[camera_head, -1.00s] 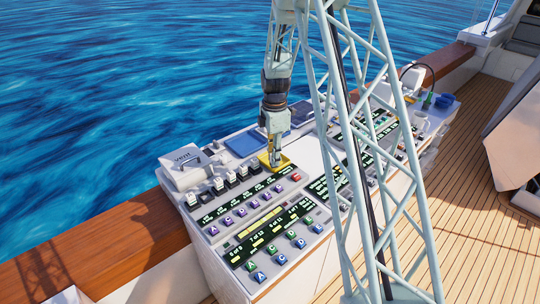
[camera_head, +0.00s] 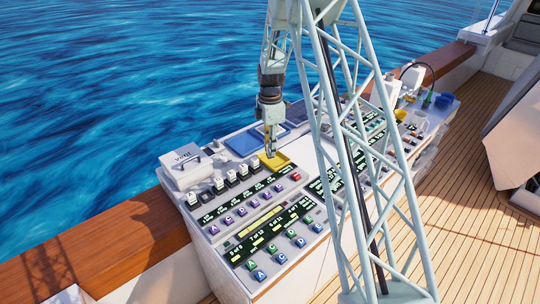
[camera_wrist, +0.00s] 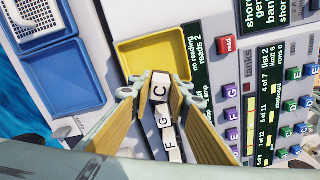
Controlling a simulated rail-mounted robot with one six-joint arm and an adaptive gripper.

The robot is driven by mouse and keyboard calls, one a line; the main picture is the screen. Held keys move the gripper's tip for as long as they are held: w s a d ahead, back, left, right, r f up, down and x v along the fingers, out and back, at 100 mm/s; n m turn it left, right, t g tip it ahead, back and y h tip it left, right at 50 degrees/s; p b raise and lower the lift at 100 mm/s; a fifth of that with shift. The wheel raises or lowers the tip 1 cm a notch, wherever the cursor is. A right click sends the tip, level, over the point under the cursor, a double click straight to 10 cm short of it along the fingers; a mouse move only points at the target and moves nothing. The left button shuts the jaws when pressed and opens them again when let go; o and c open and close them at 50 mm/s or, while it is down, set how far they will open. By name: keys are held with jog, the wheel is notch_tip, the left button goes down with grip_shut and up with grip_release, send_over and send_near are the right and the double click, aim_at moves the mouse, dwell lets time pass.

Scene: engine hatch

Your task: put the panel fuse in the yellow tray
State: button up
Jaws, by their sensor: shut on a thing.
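The yellow tray (camera_head: 283,160) sits on the console beyond the row of white lettered blocks. It also shows at the top middle of the wrist view (camera_wrist: 145,55), with no loose thing visible in it. My gripper (camera_head: 270,151) is over the tray area, pointing down. In the wrist view my gripper (camera_wrist: 160,80) is shut on a white block marked C (camera_wrist: 160,90), which overlaps the tray's near edge in the picture. I cannot tell its height above the tray. Whether this block is the panel fuse is not labelled.
White blocks marked G (camera_wrist: 165,116) and F (camera_wrist: 169,138) stand in a row below the held block. A blue tray (camera_wrist: 75,75) lies left of the yellow one. Dark label displays (camera_wrist: 203,45) and a red button (camera_wrist: 227,44) are on the right. A white case (camera_head: 187,170) stands at the console's left end.

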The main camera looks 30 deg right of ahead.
jog(key=shift+w+f, duration=0.15)
jog(key=shift+w, duration=0.05)
jog(key=shift+f, duration=1.65)
jog(key=shift+f, duration=0.1)
jog(key=o, duration=0.8)
jog(key=shift+o, duration=0.2)
jog(key=shift+r, duration=6.15)
